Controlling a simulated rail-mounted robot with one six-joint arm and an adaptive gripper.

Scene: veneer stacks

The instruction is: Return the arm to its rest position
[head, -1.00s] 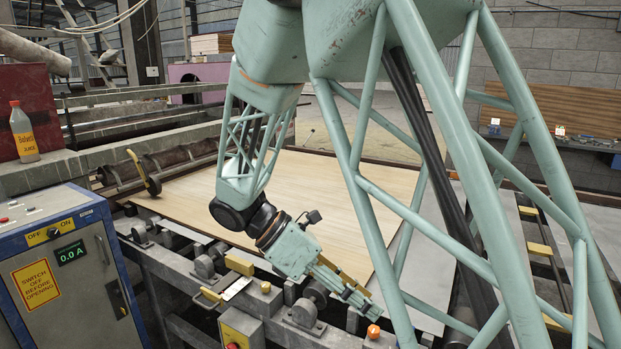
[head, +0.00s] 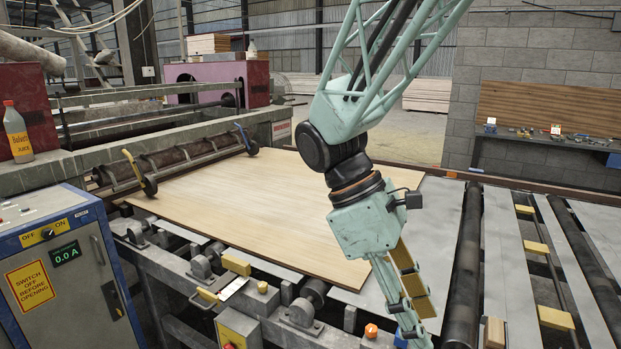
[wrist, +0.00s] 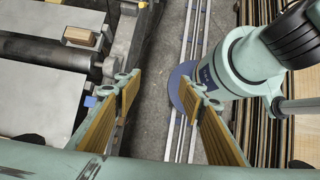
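My gripper (head: 418,312) hangs from my pale green arm right of centre in the head view, pointing down over the front edge of the roller table. In the wrist view my gripper (wrist: 166,90) shows two yellow-padded fingers spread wide apart, with nothing between them. Below the gap are a dark floor strip and metal rails. The large veneer sheet (head: 250,205) lies flat on the table, left of and behind my gripper.
A control cabinet (head: 65,265) reading 0.0 A stands at the left, with a bottle (head: 18,132) behind it. A small wooden block (head: 495,332) sits on the table near the front right. Rollers (head: 463,265) cross the table right of my gripper.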

